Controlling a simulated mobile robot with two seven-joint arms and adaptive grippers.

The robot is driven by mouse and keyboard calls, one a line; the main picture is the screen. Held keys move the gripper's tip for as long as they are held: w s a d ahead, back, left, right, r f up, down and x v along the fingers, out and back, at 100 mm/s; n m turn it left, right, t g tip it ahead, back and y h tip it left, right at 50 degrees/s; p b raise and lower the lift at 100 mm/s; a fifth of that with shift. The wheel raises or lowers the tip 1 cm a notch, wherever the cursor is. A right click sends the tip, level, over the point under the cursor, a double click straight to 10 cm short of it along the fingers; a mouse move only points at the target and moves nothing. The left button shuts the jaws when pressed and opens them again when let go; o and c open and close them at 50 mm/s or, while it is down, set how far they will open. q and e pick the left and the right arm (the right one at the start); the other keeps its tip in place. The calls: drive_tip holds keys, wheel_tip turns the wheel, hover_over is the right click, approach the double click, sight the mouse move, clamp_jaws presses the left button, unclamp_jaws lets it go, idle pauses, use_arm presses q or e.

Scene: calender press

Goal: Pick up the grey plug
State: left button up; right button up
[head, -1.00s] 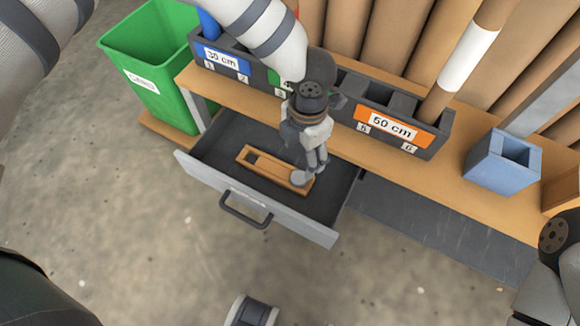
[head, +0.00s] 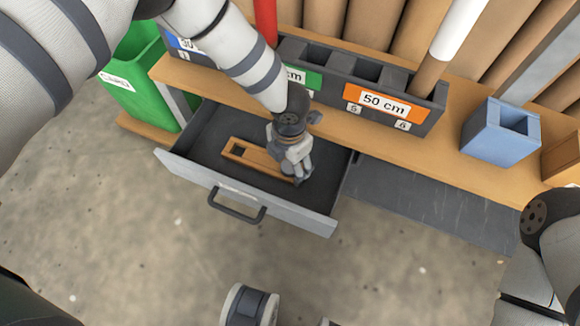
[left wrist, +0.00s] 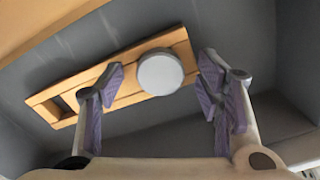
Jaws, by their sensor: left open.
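The grey plug (left wrist: 160,73) shows in the left wrist view as a light grey round disc on a wooden holder (left wrist: 130,92) with a square opening at its left end. The holder (head: 236,155) lies in an open grey drawer (head: 195,175) in the head view, where my gripper mostly hides the plug. My left gripper (head: 301,174) is open and empty, over the right end of the holder. In the left wrist view its two fingers (left wrist: 165,88) stand apart, and the plug appears between and beyond them. My right gripper is not in view.
A wooden shelf (head: 415,160) runs above the drawer, with a dark slotted rack (head: 420,115) and a blue box (head: 502,135). Cardboard tubes stand behind it. A green bin (head: 135,95) stands at left. The drawer walls surround the holder.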

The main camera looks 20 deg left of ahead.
sight(290, 166)
use_arm(q)
drive_tip(key=shift+r, duration=0.15)
drive_tip(key=c, duration=1)
drive_tip(key=shift+r, duration=0.1)
wheel_tip(290, 166, up, 3)
drive_tip(key=shift+f+p, duration=0.2)
drive_tip(key=shift+p, duration=0.3)
drive_tip(key=s+d+r+p, duration=0.1)
drive_tip(key=d+r, duration=0.2)
drive_tip(key=d, duration=0.1)
drive_tip(key=s+d+r, duration=0.2)
drive_tip(key=d+r, duration=0.1)
drive_tip(key=d, duration=0.1)
drive_tip(key=s+d+r+p, duration=0.1)
drive_tip(key=s+d+r, duration=0.1)
drive_tip(key=d+r, duration=0.2)
drive_tip(key=shift+s+d+r+p, duration=0.1)
drive_tip(key=shift+d+p, duration=0.25)
drive_tip(key=shift+d, duration=0.2)
